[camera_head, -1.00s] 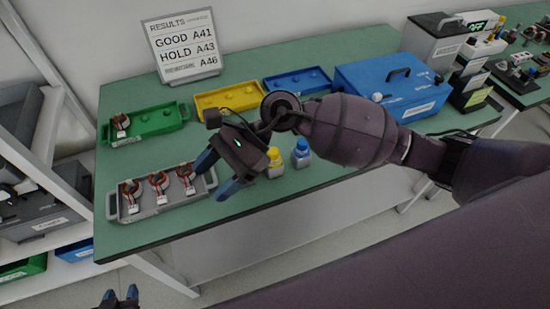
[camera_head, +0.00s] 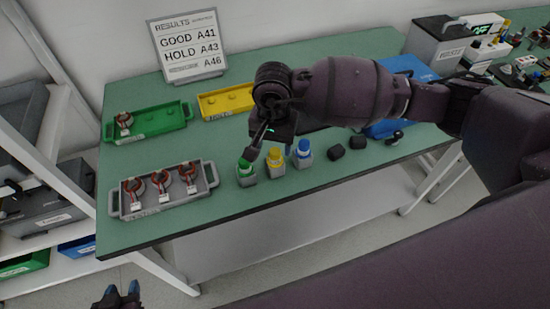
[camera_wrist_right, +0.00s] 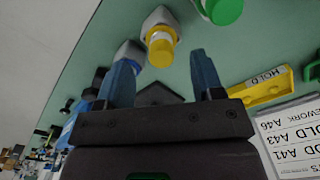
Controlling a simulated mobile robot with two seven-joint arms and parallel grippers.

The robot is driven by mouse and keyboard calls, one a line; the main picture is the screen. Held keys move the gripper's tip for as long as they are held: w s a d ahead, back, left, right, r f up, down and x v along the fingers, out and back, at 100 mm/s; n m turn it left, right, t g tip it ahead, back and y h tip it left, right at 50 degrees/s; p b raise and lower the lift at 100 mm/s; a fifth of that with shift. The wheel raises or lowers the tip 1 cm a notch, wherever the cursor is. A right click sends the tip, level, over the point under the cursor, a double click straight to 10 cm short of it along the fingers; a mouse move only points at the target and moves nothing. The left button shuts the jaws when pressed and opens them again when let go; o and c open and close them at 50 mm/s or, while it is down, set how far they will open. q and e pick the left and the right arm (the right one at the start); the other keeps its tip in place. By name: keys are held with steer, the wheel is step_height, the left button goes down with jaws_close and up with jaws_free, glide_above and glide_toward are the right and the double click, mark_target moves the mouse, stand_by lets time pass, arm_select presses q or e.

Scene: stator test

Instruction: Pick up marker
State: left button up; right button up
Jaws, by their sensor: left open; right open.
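Three capped markers stand in small grey holders near the table's front edge: green (camera_head: 246,171), yellow (camera_head: 274,159) and blue (camera_head: 304,150). My right gripper (camera_head: 268,146) is open and empty, just above and behind them, pointing down. In the right wrist view its fingers (camera_wrist_right: 164,70) are apart, with the yellow marker (camera_wrist_right: 160,50) beyond the gap between them. The blue marker's holder (camera_wrist_right: 128,52) is partly hidden by one finger, and the green marker (camera_wrist_right: 222,9) is at the top edge. My left gripper (camera_head: 118,294) is open and empty, low at the bottom left.
A grey tray (camera_head: 208,176) with three copper-wound parts lies left of the markers. Behind are a green tray (camera_head: 150,130), a yellow tray (camera_head: 212,112) and a results sign (camera_head: 188,50). Small black objects (camera_head: 346,148) lie right. Bare table lies between grey and green trays.

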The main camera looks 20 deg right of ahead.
mark_target(275, 152)
steer(key=shift+w+d+f, duration=0.1)
steer(key=shift+w+f, duration=0.1)
steer(key=shift+f, duration=1.2)
steer(key=shift+w+d+f, duration=0.1)
steer(key=shift+w+f, duration=0.05)
steer(key=shift+f, duration=1.2)
steer(key=c, duration=1)
